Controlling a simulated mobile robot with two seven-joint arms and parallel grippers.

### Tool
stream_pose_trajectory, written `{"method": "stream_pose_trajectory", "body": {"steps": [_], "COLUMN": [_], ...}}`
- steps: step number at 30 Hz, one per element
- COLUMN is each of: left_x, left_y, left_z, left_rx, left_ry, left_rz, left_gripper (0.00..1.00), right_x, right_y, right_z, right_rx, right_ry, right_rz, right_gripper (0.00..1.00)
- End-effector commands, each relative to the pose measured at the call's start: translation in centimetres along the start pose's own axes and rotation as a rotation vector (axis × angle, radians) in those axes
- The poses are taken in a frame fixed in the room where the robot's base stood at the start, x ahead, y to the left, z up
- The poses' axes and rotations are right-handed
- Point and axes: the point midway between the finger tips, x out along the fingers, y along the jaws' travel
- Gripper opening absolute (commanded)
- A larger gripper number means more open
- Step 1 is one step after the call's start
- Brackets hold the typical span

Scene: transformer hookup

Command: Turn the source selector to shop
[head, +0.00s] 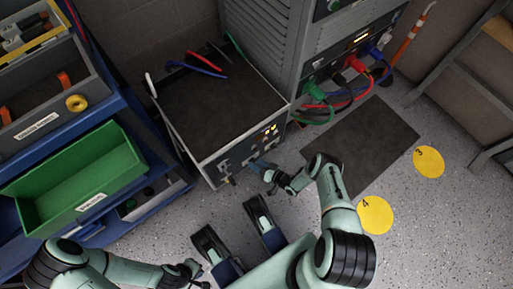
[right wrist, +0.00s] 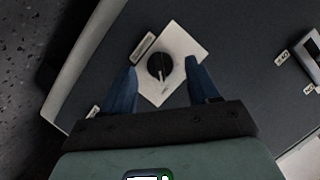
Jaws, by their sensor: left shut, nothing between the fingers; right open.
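The source selector is a round black knob (right wrist: 160,66) with a pale pointer mark, on a white square plate (right wrist: 184,47) on the dark front panel. In the right wrist view its pointer mark faces down, toward my gripper. My right gripper (right wrist: 163,80) is open, with one blue finger on each side of the knob; I cannot tell whether they touch it. In the head view my right gripper (head: 261,168) is at the front of the transformer box (head: 218,108), and the knob is hidden. My left gripper (head: 194,269) is shut and empty, low over the floor.
A tall grey cabinet (head: 261,37) with coloured cables stands behind the box at the right. A green bin (head: 78,176) sits on a blue cart at the left. Loose cables (head: 196,69) lie on the box top. A dark mat (head: 362,142) and yellow floor markers (head: 429,161) lie right.

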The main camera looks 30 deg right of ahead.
Motion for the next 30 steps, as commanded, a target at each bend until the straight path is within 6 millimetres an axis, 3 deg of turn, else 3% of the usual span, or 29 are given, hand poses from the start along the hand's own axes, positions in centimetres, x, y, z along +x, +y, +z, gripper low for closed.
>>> {"method": "stream_pose_trajectory", "body": {"steps": [12, 17, 30], "left_x": [0.23, 0.23, -0.29], "left_y": [-0.39, -0.36, 0.26], "left_z": [0.45, 0.43, -0.25], "left_rx": [-0.006, -0.005, 0.005], "left_ry": [-0.018, -0.017, 0.011], "left_rz": [-0.008, -0.007, 0.005], "left_gripper": [0.00, 0.00, 0.00], "right_x": [0.82, 0.80, 0.77], "right_y": [-0.02, -0.02, -0.24], "right_z": [-0.05, -0.05, -0.06], "right_rx": [0.001, 0.000, -0.067], "right_ry": [0.000, 0.000, -0.001], "right_rz": [0.000, 0.000, 0.027], "right_gripper": [0.57, 0.05, 0.04]}}
